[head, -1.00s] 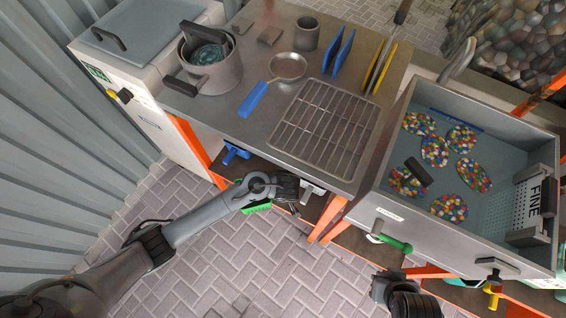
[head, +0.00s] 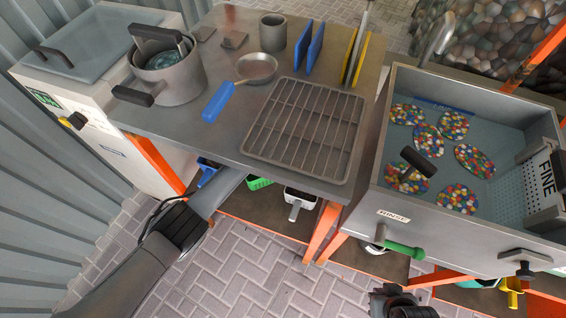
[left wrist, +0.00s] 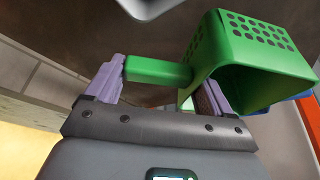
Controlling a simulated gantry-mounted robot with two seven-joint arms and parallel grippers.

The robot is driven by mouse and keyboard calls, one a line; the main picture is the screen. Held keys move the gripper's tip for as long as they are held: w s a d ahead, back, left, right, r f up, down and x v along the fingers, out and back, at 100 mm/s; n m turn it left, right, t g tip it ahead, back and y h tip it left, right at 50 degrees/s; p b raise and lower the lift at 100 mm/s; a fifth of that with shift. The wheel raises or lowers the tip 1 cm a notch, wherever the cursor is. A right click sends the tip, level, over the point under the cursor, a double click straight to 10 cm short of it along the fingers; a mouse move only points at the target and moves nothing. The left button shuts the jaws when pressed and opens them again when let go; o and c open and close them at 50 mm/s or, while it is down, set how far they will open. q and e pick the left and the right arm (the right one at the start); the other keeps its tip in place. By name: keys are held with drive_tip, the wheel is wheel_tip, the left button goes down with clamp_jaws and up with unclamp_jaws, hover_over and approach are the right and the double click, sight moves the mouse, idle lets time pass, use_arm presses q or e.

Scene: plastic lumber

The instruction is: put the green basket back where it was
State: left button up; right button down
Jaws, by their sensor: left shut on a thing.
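The green basket (left wrist: 262,50), with round holes in its wall, fills the upper right of the left wrist view. Its green handle (left wrist: 158,72) lies between the purple fingers of my left gripper (left wrist: 160,92), which is shut on it. In the head view only a small green part of the basket (head: 259,183) shows below the worktop's front edge. My left arm reaches under the worktop there, and its gripper is hidden. My right gripper (head: 392,298) is at the bottom edge of the head view, dark and partly cut off, away from the basket.
On the lower shelf (head: 240,207), a white basket (head: 300,198) stands right of the green one and a blue basket (head: 207,172) left. The worktop (head: 225,130) overhangs them.

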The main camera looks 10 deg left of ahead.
use_arm(q)
drive_tip(key=shift+w+f+b, duration=0.1)
drive_tip(key=shift+f+b, duration=1.6)
drive_tip(key=shift+f, duration=0.1)
drive_tip(key=shift+r, duration=0.1)
drive_tip(key=o, duration=1.2)
